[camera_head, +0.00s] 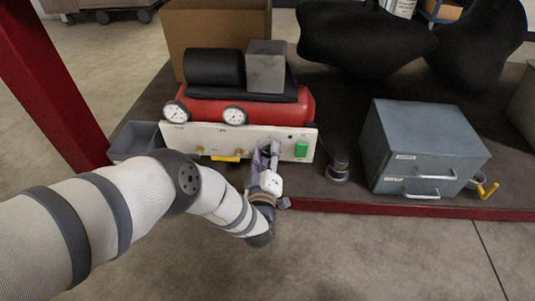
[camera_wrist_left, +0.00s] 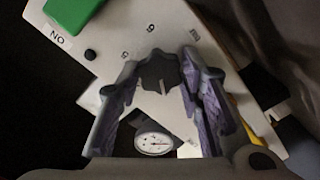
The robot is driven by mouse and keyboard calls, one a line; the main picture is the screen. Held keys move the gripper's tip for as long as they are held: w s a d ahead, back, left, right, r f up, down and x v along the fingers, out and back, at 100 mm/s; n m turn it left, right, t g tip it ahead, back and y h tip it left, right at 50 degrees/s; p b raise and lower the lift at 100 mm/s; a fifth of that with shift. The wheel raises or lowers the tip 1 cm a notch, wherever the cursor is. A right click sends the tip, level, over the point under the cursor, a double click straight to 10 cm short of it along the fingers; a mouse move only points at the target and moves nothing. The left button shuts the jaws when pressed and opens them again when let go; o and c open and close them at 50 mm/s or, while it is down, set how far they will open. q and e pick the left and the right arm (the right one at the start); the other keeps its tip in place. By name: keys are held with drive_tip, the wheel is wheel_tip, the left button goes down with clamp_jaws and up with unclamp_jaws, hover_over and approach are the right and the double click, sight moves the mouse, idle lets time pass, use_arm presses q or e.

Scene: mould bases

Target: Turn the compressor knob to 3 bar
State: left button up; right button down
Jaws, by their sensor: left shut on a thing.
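The compressor has a red tank (camera_head: 300,108) and a pale front panel (camera_head: 228,139). Its dark knob (camera_wrist_left: 160,70) sits on the panel between the two fingertips of my left gripper (camera_wrist_left: 161,76) in the left wrist view. The gripper is shut on the knob. A pale mark on the knob points down in that view, away from the small printed figures around its upper side, which are hard to read surely. In the head view my left gripper (camera_head: 262,163) reaches the panel's right half and mostly hides the knob. My right gripper is not in view.
A green switch (camera_head: 301,150) is right of the knob. Two round gauges (camera_head: 176,112) (camera_head: 235,115) stand along the panel's top edge. A grey drawer cabinet (camera_head: 420,145) and a small dark round object (camera_head: 337,168) are to the right. A grey bin (camera_head: 134,141) is left.

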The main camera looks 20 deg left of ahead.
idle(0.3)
use_arm(q)
drive_tip(key=o, duration=1.2)
drive_tip(key=shift+c, duration=0.2)
drive_tip(key=v, duration=1.2)
